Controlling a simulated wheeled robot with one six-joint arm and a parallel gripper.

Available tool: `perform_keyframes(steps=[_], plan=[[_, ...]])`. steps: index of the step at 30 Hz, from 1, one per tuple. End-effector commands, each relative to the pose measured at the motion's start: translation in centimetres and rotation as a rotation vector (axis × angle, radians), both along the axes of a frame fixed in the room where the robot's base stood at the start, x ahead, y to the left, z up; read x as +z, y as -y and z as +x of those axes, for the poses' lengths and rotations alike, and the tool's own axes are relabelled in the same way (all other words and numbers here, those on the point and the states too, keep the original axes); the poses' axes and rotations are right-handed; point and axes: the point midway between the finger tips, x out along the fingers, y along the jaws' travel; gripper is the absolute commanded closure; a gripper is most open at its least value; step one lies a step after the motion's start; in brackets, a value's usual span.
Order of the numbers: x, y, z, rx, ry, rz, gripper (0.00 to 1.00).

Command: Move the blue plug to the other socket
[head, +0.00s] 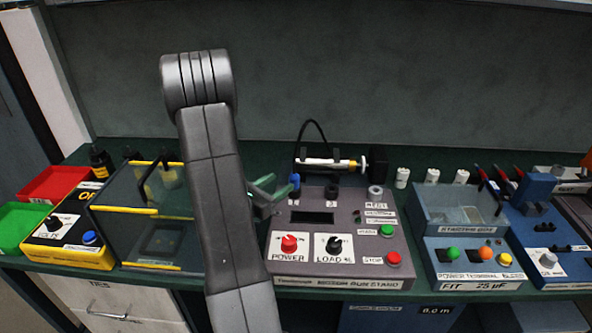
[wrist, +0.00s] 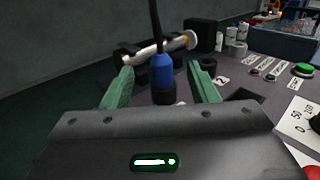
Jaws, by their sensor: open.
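The blue plug (head: 294,181) stands upright at the left of the grey motor run stand (head: 340,215). In the wrist view the blue plug (wrist: 161,74) sits on a black socket (wrist: 163,97), with a black cable rising from its top. My gripper (head: 276,187) is open at the left of the plug in the head view. In the wrist view my gripper (wrist: 161,70) has its green fingers on either side of the plug, with gaps between. The other black socket (head: 332,192) is to the right, and its top looks unoccupied.
A syringe-like cylinder (head: 328,163) lies behind the sockets, with a black block (head: 378,160) at its right. Red power and black load knobs (head: 334,243) are in front. A clear yellow-edged box (head: 150,215) stands left, and a blue starting unit (head: 470,240) right.

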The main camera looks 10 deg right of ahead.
Motion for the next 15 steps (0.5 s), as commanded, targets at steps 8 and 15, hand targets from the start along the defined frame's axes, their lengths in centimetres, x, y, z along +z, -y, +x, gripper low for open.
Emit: perform_keyframes(steps=[8,15], plan=[[0.2,4.0,2.7,-0.005,0.001,0.001,0.47],[0.1,6.8,4.7,-0.004,0.000,0.001,0.47]])
